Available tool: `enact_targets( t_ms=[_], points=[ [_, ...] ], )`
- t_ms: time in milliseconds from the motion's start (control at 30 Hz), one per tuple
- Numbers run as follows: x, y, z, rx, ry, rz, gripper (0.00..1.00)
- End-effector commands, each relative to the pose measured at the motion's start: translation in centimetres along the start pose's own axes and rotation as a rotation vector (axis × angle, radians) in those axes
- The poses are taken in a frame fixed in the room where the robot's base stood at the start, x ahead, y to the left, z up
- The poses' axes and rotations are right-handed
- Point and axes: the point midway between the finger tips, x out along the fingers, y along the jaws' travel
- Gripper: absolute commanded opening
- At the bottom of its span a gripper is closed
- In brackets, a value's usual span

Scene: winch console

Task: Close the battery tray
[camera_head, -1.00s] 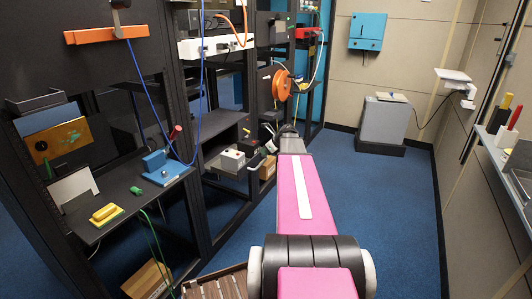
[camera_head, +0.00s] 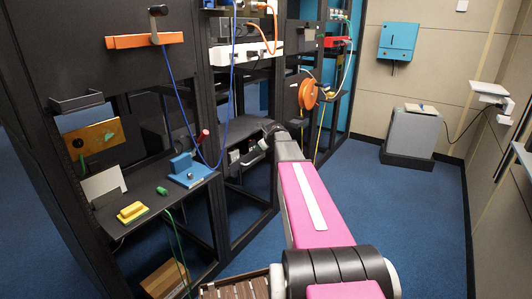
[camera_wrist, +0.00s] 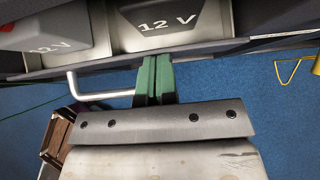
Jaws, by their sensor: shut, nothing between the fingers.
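The battery tray (camera_wrist: 215,52) is at the top of the wrist view, with two grey batteries marked 12 V, one on the left (camera_wrist: 60,32) and one in the middle (camera_wrist: 165,22). A bent silver handle (camera_wrist: 100,95) sticks out from the tray's front, left of my fingers. My gripper (camera_wrist: 154,62) is shut and empty, its green fingertips at the tray's front edge; whether they touch cannot be told. In the head view my gripper (camera_head: 270,130) is in front of the middle rack, and the arm and gripper hide much of the tray there.
A shelf with a yellow block (camera_head: 131,211) and a blue device (camera_head: 187,170) is left of my arm. An orange reel (camera_head: 308,94) hangs behind. Blue floor (camera_head: 400,220) is clear to the right. A grey cabinet (camera_head: 412,135) stands at the back.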

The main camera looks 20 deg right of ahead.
Motion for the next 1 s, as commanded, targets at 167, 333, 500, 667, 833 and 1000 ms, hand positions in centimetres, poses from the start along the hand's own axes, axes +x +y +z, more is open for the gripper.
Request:
enact_targets(
  t_ms=[167, 333, 500, 667, 833, 1000],
  points=[
    [0.1, 0.0, 0.1, 0.0, 0.0, 0.0, 0.0],
    [-0.2, 0.1, -0.2, 0.0, 0.0, 0.0, 0.0],
    [-1.7, 0.5, -1.7, 0.0, 0.001, 0.002, 0.0],
    [-4.6, 0.6, -2.6, -0.004, -0.002, 0.001, 0.0],
    [-8.1, 0.5, -2.6, -0.003, -0.001, 0.001, 0.0],
    [-10.8, 0.5, -2.6, -0.003, 0.0, 0.002, 0.0]
  ],
)
